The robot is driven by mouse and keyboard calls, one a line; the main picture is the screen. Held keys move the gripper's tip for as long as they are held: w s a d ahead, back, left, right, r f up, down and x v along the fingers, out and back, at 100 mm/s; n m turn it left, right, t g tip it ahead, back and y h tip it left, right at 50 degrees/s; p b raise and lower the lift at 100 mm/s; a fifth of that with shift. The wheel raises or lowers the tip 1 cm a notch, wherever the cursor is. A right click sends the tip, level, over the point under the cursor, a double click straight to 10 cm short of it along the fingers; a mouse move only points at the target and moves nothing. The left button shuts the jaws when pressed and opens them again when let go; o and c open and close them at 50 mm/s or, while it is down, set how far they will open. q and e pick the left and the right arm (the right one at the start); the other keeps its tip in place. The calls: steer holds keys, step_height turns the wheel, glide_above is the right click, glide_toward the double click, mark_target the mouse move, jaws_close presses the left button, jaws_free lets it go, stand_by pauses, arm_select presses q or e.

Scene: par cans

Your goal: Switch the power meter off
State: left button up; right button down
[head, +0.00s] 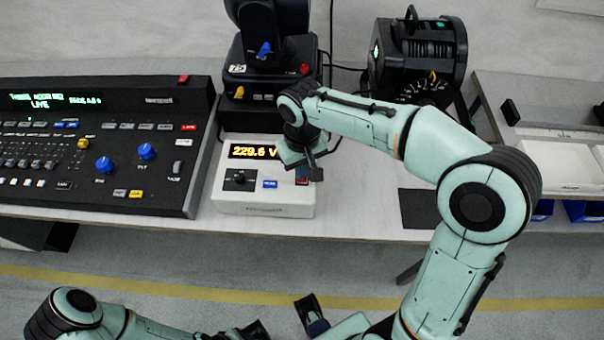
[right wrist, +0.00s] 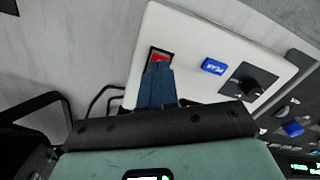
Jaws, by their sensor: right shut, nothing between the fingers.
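The power meter (head: 228,191) is a white box on the table, with an amber display (head: 253,151) lit and reading 229.6 V. It has a black knob, a blue button and a red switch (head: 302,181) at its right side. My right gripper (head: 318,174) is shut and empty, right over the red switch and partly covering it. In the right wrist view the closed blue fingers (right wrist: 158,72) overlap the lower part of the red switch (right wrist: 160,56); I cannot tell whether they touch it. My left arm shows at the bottom edge; its gripper's jaw state is unclear.
A lighting console (head: 100,200) with a lit display stands left of the meter. A black lamp fixture (head: 270,70) stands behind it, and another black lamp (head: 418,60) is behind right. A pale tray (head: 560,165) is at the right. Cables run behind the meter.

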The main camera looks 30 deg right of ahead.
arm_select(q)
steer(key=shift+s+f+b, duration=0.15)
steer(key=shift+f+b, duration=0.5)
arm_select(e)
steer(key=shift+f, duration=0.9)
arm_select(q)
steer(key=shift+r, duration=0.15)
arm_select(e)
steer(key=shift+r, duration=0.15)
step_height(320, 180, up, 7)
steer(key=p, duration=0.6)
arm_select(q)
step_height(320, 180, up, 6)
steer(key=w, duration=0.2)
